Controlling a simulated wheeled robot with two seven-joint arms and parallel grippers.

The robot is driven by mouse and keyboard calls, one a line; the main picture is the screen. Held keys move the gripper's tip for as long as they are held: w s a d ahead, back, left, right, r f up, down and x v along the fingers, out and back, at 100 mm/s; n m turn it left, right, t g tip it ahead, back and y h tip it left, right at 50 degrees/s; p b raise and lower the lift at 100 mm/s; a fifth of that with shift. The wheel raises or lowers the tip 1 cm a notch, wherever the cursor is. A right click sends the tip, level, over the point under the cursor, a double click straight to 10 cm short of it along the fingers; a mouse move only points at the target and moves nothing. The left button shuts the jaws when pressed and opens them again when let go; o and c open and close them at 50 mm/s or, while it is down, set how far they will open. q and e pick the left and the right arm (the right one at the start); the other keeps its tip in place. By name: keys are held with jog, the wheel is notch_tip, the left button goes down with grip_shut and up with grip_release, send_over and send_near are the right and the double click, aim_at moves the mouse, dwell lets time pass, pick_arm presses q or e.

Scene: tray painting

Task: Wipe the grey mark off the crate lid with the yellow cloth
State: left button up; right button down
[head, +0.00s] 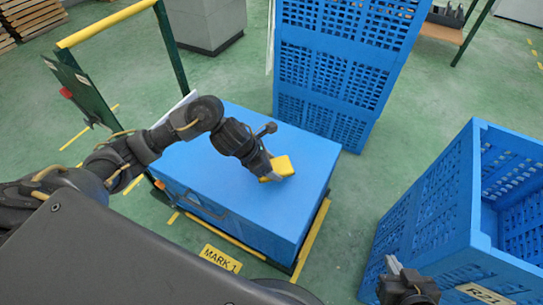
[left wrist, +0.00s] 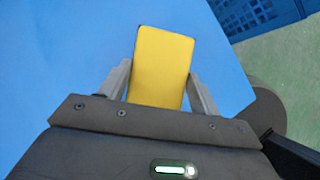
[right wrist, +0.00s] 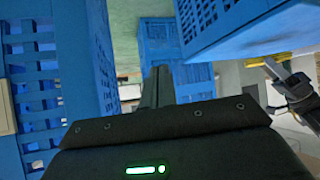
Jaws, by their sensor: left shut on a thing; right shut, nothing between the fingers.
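The yellow cloth (head: 283,167) is a folded block held at the blue crate lid (head: 215,150). My left gripper (head: 269,172) is shut on it, over the right half of the lid. In the left wrist view the yellow cloth (left wrist: 162,68) sits between the two fingers, with the blue lid behind it. Whether the cloth touches the lid is hard to tell. I see no grey mark on the visible lid; the patch under the cloth and gripper is hidden. My right gripper (head: 395,268) is shut and empty, beside the open blue crate; it shows in the right wrist view (right wrist: 155,85).
The lidded crate stands on a cart with a yellow handle (head: 105,23). A tall blue crate stack (head: 330,75) stands just behind it. An open blue crate (head: 475,185) is at the right. Green floor lies between them. A floor label reads MARK 1 (head: 220,259).

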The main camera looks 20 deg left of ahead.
pick_arm(q)
jog(key=shift+r+p, duration=0.6)
jog(key=shift+r, duration=0.3)
jog(key=shift+r+p, duration=0.35)
jog(key=shift+r, duration=0.05)
jog(key=shift+r+p, duration=0.3)
jog(key=shift+r, duration=0.1)
pick_arm(e)
jog(key=s+d+f+m+g+h, duration=0.1)
jog(key=s+d+f+g+h, duration=0.1)
jog(key=s+d+f+g, duration=0.2)
jog(key=shift+s+d+f+m+g+h, duration=0.15)
jog(key=shift+s+d+m+g+h, duration=0.25)
jog(key=shift+s+d+g, duration=1.4)
pick_arm(q)
jog(key=shift+r, duration=0.1)
pick_arm(e)
jog(key=shift+s+a+t, duration=0.55)
jog(key=shift+a+t, duration=0.05)
jog(key=shift+a, duration=0.05)
